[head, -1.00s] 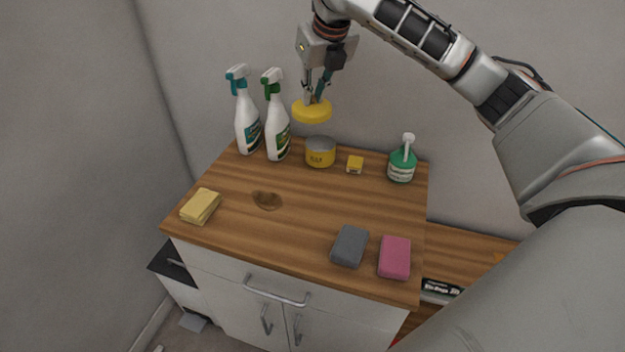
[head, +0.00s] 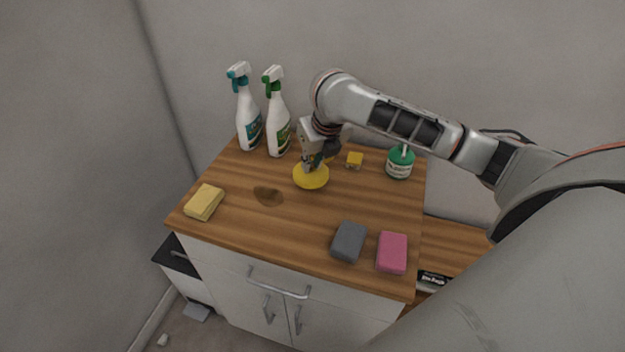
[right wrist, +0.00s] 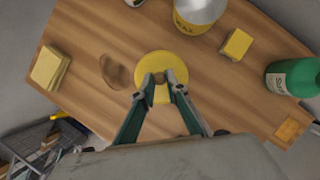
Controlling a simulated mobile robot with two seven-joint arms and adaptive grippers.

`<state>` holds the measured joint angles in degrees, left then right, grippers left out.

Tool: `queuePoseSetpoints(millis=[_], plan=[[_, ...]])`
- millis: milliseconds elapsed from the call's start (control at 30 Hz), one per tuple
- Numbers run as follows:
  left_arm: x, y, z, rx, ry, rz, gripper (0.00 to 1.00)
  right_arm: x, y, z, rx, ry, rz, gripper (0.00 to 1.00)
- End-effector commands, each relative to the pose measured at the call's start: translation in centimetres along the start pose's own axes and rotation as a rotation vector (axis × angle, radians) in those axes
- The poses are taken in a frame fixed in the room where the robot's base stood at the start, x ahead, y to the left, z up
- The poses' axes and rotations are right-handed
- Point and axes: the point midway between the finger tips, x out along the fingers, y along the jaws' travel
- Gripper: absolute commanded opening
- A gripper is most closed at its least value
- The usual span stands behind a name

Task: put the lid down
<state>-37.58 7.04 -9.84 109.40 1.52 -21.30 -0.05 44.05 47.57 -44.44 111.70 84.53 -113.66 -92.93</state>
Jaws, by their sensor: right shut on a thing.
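The yellow round lid (head: 312,178) is at or just above the wooden counter top, right of the brown stain; I cannot tell whether it touches the wood. My right gripper (head: 311,166) is above the lid and shut on its middle. In the right wrist view the lid (right wrist: 161,71) lies flat between the fingertips of the gripper (right wrist: 161,78). The open yellow tin (right wrist: 198,12) stands just behind the lid; in the head view my arm mostly hides it. My left gripper is not in view.
Two spray bottles (head: 278,125) stand at the back left. A small yellow box (head: 355,160) and a green bottle (head: 399,163) stand at the back right. A yellow sponge (head: 204,202), a grey sponge (head: 348,241) and a pink sponge (head: 392,252) lie nearer the front. The counter's middle is clear.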

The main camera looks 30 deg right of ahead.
Motion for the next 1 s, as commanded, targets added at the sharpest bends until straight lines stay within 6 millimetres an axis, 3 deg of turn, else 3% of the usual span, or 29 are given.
queuePoseSetpoints(millis=[500,967,1000], plan=[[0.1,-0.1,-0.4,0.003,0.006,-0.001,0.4,5.5,0.0,-2.3,0.002,0.002,0.0,0.0],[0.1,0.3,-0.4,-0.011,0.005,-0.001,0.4,6.2,0.0,-2.6,0.0,-0.001,0.0,0.0],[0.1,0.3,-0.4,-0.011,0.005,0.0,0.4,6.2,0.0,-2.5,0.0,-0.001,0.0,0.24]])
